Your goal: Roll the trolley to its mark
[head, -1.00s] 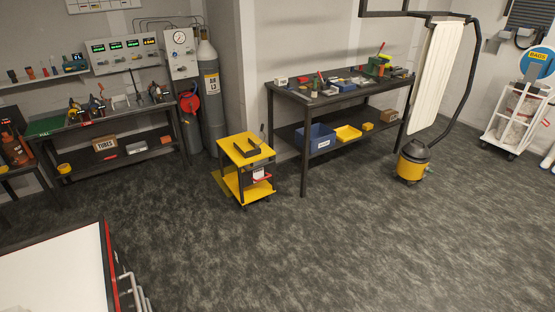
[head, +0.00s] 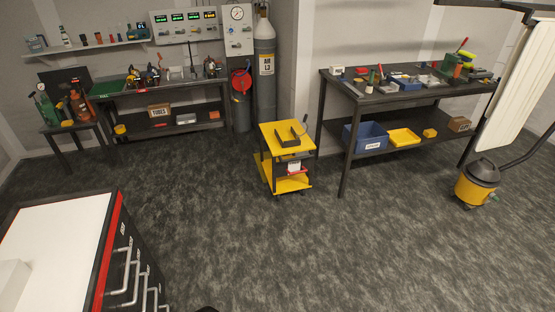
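A small yellow trolley (head: 268,176) with two shelves and dark posts stands upright on the dark carpet, in the middle of the head view. A dark tool-like item (head: 291,140) lies on its top shelf. A white item with a red edge (head: 293,167) is on the lower part. The trolley stands between the back bench and the right-hand bench, close to the latter's left leg. I cannot make out a floor mark for it. Neither of my grippers is in view.
A tool cabinet (head: 112,240) with a white top and red edge fills the lower left. A yellow vacuum (head: 474,187) stands at the right. The right workbench (head: 343,172) and a gas cylinder (head: 265,80) flank the trolley. Open carpet (head: 310,250) lies in front.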

